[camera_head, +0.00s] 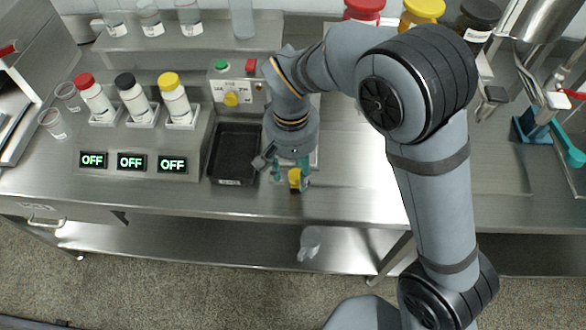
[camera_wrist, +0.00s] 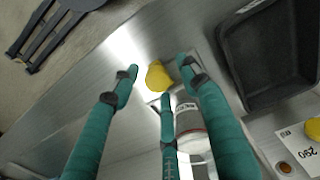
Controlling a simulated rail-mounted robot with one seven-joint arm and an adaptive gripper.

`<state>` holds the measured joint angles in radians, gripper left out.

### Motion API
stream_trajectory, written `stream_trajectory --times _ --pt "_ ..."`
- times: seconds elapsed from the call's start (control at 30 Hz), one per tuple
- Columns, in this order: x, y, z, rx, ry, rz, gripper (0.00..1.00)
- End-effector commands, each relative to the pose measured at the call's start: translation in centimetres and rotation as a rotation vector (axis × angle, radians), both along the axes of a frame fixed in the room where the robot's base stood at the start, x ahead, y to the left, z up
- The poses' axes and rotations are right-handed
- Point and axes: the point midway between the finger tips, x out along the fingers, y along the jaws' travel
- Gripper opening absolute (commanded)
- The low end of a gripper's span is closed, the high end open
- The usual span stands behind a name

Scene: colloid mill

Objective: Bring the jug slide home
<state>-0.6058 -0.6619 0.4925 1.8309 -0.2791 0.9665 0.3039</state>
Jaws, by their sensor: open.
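A small yellow knob (camera_head: 294,179) is near the front of the steel bench, just below my gripper (camera_head: 289,170). In the wrist view the yellow knob (camera_wrist: 158,76) appears between the teal fingertips of my gripper (camera_wrist: 160,80). The fingers are spread, and I cannot tell whether any touches the knob. A pale container with a reddish band (camera_wrist: 190,122), possibly the jug, is partly hidden behind the fingers. The slide is mostly hidden under my gripper, so its position is unclear.
A black tray (camera_head: 234,152) lies just left of my gripper. A control box (camera_head: 238,92) with green, red and yellow controls stands behind it. Capped bottles (camera_head: 133,96) stand at the left. The bench to the right (camera_head: 365,190) is clear.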

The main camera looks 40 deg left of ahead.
Motion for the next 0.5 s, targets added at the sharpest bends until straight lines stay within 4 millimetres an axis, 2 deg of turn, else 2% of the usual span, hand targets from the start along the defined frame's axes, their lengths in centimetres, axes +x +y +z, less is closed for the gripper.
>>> stream_trajectory --times 0.17,0.27,0.5 --pt "0.0 0.0 0.2 0.001 -0.001 0.0 0.45" --pt "0.1 0.1 1.1 0.003 -0.002 -0.001 0.45" --pt "0.0 0.2 5.8 0.006 -0.003 -0.001 0.45"
